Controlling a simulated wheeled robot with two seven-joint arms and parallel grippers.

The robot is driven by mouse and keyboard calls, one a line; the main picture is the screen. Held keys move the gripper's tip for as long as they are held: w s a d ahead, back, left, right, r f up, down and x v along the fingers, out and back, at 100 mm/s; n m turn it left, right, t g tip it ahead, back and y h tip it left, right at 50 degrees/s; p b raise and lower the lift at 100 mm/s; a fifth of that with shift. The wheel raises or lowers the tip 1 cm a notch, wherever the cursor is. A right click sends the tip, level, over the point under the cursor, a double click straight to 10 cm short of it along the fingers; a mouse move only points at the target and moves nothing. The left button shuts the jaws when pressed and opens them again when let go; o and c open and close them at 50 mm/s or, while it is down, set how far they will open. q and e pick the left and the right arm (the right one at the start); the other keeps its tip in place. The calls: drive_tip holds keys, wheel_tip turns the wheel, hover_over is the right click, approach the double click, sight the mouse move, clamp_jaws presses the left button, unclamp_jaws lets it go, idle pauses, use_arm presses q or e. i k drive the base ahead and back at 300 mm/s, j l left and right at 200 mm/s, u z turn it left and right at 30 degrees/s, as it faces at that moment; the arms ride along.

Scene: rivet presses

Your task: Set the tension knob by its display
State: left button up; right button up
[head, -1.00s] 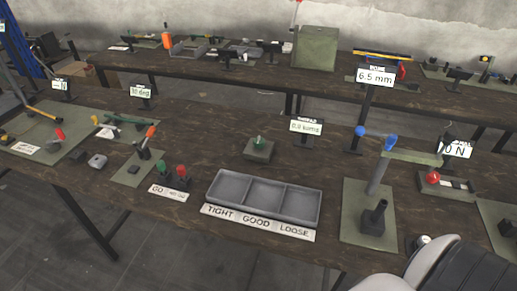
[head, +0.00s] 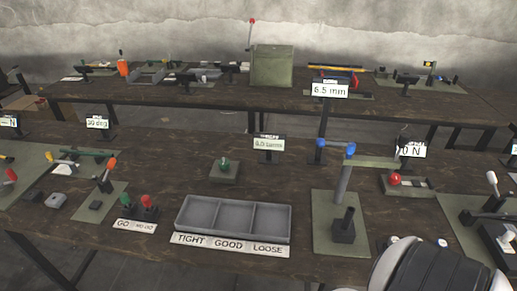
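A sign-like display reading "0 N" (head: 412,151) stands at the right of the near table, its left end partly covered by a dark part. A red knob (head: 395,179) sits on a green block in front of it. A green knob (head: 224,163) sits on a small green base at the middle of the table, and a small display (head: 268,144) with text too small to read surely stands behind it to the right. I cannot tell which knob is the tension knob. Neither gripper shows; a white and black part of mine is at the bottom right.
A grey three-part tray (head: 234,202) labelled TIGHT, GOOD, LOOSE lies at the front. A green plate (head: 340,238) with a post and blue-ended lever stands right of it. A "6.5 mm" display (head: 329,91) stands behind. Bare tabletop lies around the green knob.

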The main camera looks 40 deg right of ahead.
sight(395, 178)
drive_tip(key=z, duration=2.55)
